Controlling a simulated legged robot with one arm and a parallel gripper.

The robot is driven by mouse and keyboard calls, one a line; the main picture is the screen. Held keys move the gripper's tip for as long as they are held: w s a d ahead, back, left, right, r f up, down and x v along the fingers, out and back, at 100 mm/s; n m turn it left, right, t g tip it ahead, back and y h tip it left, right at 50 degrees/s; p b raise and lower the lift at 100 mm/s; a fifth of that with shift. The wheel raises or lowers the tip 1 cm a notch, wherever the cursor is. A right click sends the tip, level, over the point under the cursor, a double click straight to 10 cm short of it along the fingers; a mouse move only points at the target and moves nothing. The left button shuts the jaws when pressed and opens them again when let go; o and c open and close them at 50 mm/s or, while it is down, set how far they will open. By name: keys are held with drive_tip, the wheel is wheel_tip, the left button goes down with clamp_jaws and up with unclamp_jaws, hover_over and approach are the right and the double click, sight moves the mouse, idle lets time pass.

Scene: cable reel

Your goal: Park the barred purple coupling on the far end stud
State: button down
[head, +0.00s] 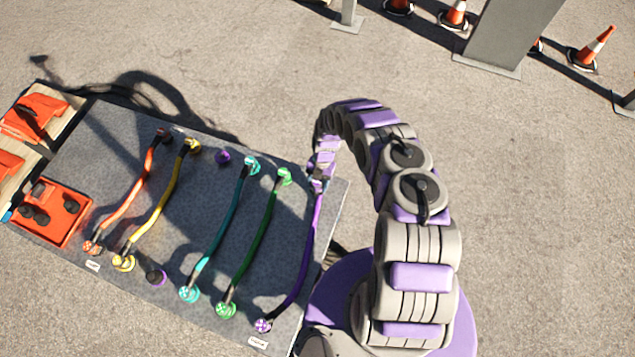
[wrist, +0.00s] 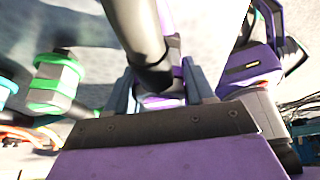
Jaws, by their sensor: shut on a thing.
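The purple cable (head: 312,235) runs along the right edge of the grey table. Its near coupling (head: 263,325) sits on the table at the front edge. My gripper (head: 319,178) is at the cable's far end, over the table's right side. In the wrist view my gripper (wrist: 160,93) is shut on a purple coupling (wrist: 160,101) with a dark cable sleeve rising from it. The bars on the held coupling cannot be made out, nor whether it touches a stud.
Green (head: 256,245), teal (head: 222,228), yellow (head: 160,210) and orange (head: 127,203) cables lie across the grey table (head: 195,210). The green coupling (wrist: 55,80) is close beside my gripper. A red box (head: 52,212) stands at the table's left. Cones stand far off.

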drive_tip(key=shift+f, duration=0.35)
idle(0.3)
drive_tip(key=shift+c, duration=1.6)
unclamp_jaws()
drive_tip(key=p+v, duration=0.3)
drive_tip(key=v, duration=1.4)
drive_tip(key=shift+p, duration=0.4)
